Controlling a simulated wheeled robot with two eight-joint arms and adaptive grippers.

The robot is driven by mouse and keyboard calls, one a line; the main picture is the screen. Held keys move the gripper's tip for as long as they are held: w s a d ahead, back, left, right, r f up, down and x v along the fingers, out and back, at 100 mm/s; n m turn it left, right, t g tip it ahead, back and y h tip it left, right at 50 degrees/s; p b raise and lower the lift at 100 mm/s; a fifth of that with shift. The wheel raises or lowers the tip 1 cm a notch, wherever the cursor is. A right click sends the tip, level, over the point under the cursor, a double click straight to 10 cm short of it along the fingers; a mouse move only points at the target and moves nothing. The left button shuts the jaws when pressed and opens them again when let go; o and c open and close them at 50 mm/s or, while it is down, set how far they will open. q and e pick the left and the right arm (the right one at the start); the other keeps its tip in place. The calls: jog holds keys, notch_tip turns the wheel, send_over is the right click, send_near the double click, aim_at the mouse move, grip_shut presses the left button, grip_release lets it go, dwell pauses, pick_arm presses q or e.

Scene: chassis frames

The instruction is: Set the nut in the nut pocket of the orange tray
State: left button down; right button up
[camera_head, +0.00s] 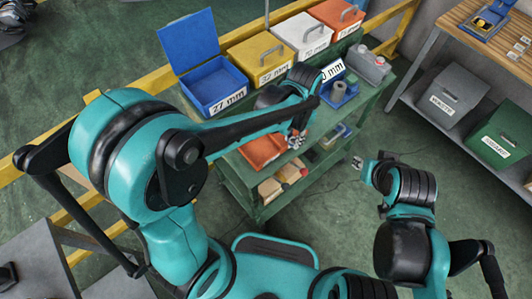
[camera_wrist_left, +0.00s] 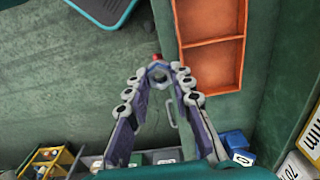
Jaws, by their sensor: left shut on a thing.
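My left gripper (camera_head: 296,139) is over the green cart's front edge, just right of the orange tray (camera_head: 262,152). In the left wrist view, my left gripper (camera_wrist_left: 158,74) is shut on a small grey nut (camera_wrist_left: 157,75) held between its fingertips. The orange tray (camera_wrist_left: 210,94) lies to the right of the fingertips in that view, with a divider between its compartments, and looks empty in the part I see. The nut is apart from the tray. My right gripper (camera_head: 358,163) is in the open space right of the cart, too small to read.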

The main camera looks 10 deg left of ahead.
pick_arm(q)
jog(key=b, duration=0.3)
send_over(260, 150)
notch_tip(260, 150, down, 7)
jog(key=shift+f, duration=0.1)
jog(key=shift+w+f+b, duration=0.1)
jog(key=shift+f+b, duration=0.8)
jog(key=shift+f, duration=1)
jog(key=shift+f, duration=0.1)
jog(key=c, duration=1.3)
grip_release()
